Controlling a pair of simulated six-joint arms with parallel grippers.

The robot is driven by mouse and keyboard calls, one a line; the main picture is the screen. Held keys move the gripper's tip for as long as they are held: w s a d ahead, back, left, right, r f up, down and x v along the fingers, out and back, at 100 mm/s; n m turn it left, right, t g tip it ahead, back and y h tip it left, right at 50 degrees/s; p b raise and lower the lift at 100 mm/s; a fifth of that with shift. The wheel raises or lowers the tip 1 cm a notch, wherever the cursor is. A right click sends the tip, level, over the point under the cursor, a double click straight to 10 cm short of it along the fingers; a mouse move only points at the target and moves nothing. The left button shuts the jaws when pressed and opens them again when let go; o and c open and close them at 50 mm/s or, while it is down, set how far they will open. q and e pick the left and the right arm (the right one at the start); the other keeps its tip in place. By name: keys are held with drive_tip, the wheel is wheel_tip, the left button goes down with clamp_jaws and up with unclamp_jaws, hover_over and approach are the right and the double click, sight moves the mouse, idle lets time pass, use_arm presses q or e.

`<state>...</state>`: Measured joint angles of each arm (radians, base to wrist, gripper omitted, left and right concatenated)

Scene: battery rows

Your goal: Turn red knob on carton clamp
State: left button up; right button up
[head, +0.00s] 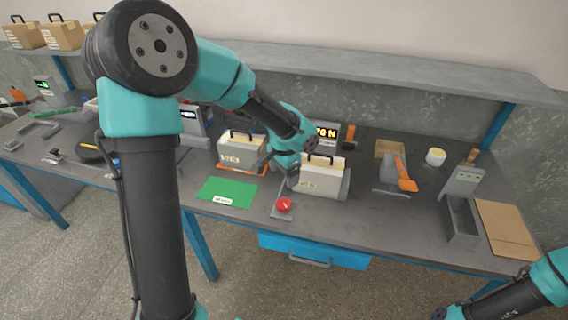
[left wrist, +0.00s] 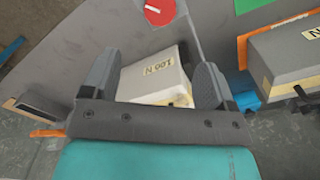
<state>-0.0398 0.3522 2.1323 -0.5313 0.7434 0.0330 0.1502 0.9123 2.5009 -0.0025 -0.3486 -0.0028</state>
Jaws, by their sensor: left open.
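The red knob (head: 284,204) sits on a grey plate at the bench's front, just in front of the carton clamp. It shows at the top of the left wrist view (left wrist: 159,11) with a white bar across it. A pale carton (head: 318,184) with a weight label stands just behind and right of the knob; in the left wrist view the carton (left wrist: 155,72) appears between the fingers. My left gripper (left wrist: 155,80) is open above the carton, apart from the knob; whether its fingers touch the carton I cannot tell.
A second handled carton (head: 240,150) stands left, behind a green mat (head: 228,191). A lit display (head: 325,132) stands behind. An orange-handled tool (head: 405,178), a white cup (head: 435,157) and a grey tray (head: 461,222) lie right. A blue drawer (head: 312,251) hangs below the front edge.

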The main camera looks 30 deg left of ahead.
use_arm(q)
wheel_tip(320, 180, up, 4)
drive_tip(key=shift+f, duration=0.15)
drive_tip(key=shift+d+f, duration=0.1)
idle(0.8)
